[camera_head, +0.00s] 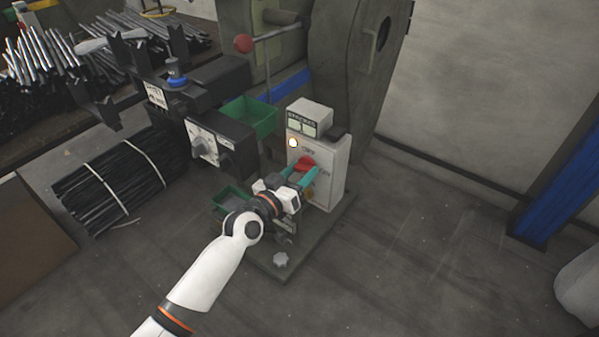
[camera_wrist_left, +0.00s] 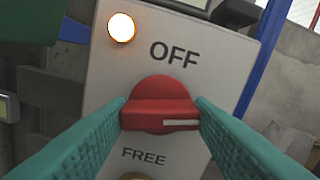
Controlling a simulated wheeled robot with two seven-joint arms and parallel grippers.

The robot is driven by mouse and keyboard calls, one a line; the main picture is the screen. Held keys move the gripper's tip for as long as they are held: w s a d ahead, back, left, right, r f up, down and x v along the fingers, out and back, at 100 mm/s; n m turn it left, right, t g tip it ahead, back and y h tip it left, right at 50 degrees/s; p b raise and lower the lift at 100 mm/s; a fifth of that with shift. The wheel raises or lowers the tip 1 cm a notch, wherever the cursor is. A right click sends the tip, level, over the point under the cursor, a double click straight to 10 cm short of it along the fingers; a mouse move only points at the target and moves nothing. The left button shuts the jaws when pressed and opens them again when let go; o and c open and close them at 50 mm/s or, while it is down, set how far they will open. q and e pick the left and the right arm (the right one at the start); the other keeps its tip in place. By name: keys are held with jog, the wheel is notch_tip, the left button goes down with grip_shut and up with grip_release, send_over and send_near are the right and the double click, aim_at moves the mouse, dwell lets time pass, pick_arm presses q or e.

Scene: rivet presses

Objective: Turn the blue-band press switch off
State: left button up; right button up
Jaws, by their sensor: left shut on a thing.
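The press's control box (camera_head: 332,158) is pale and stands upright at the foot of the press, which has a blue band (camera_head: 287,88). On its front is a red rotary switch (camera_head: 305,162), which also shows large in the left wrist view (camera_wrist_left: 158,100). My left gripper (camera_head: 300,176) is shut on the red switch, with one teal finger on each side. The switch's white mark lies about level and points right. "OFF" (camera_wrist_left: 175,54) is printed above it and "FREE" (camera_wrist_left: 145,157) below it. A lamp (camera_wrist_left: 121,27) at upper left glows. My right gripper is not in view.
A black box with dials (camera_head: 220,146) and a green bin (camera_head: 250,117) are left of the control box. A bundle of dark rods (camera_head: 120,183) lies further left. A red ball handle (camera_head: 243,43) stands out above. The floor at right is clear up to a blue post (camera_head: 558,180).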

pick_arm(q)
jog(key=n, duration=0.3)
jog(key=shift+n, duration=0.4)
jog(key=n, duration=0.5)
jog(key=shift+p, duration=0.3)
jog(key=n, duration=0.4)
jog(key=shift+f+n+p, duration=0.1)
jog(key=shift+n+p, duration=0.2)
jog(key=shift+n, duration=0.8)
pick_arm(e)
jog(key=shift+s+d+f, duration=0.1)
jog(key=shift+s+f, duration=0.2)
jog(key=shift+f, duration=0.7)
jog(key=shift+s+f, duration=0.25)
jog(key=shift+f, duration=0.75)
pick_arm(q)
jog(key=o, duration=1)
